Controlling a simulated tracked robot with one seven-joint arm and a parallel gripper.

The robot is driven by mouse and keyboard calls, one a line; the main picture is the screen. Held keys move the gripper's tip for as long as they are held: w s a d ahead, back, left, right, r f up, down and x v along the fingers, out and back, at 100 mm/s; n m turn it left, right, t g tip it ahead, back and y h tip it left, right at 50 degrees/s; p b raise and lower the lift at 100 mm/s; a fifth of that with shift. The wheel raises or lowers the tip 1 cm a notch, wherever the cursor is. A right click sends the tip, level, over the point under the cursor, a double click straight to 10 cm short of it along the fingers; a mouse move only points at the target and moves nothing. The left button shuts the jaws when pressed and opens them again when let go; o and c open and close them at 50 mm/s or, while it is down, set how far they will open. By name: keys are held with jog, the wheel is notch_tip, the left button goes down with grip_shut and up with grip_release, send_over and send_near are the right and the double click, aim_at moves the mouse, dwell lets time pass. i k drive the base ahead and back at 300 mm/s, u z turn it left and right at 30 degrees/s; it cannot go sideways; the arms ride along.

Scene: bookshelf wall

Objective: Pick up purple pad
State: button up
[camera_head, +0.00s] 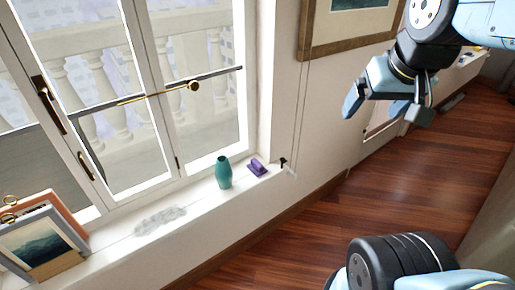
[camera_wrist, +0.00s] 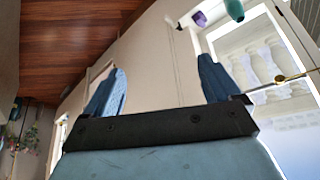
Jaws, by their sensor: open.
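The purple pad (camera_head: 258,167) lies on the white windowsill, just right of a teal vase, in the head view. It also shows at the top of the wrist view (camera_wrist: 199,19), beyond and above my right-hand finger. My gripper (camera_head: 384,108) is in the upper right of the head view, in the air, well to the right of the pad and higher. Its two blue fingers are spread apart in the wrist view (camera_wrist: 163,87), with nothing between them. The pad is apart from the gripper and fully visible in the head view.
The teal vase (camera_head: 223,172) stands close left of the pad. A small dark object (camera_head: 283,162) is at the sill's right end. Framed pictures (camera_head: 45,240) lean at the left. A large framed picture (camera_head: 350,22) hangs on the wall. The wooden floor (camera_head: 300,240) is clear.

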aim_at(255, 166)
jog(key=z, duration=1.3)
jog(key=k, duration=0.85)
jog(key=u, duration=0.75)
jog(key=i, duration=1.15)
jog(key=u, duration=0.05)
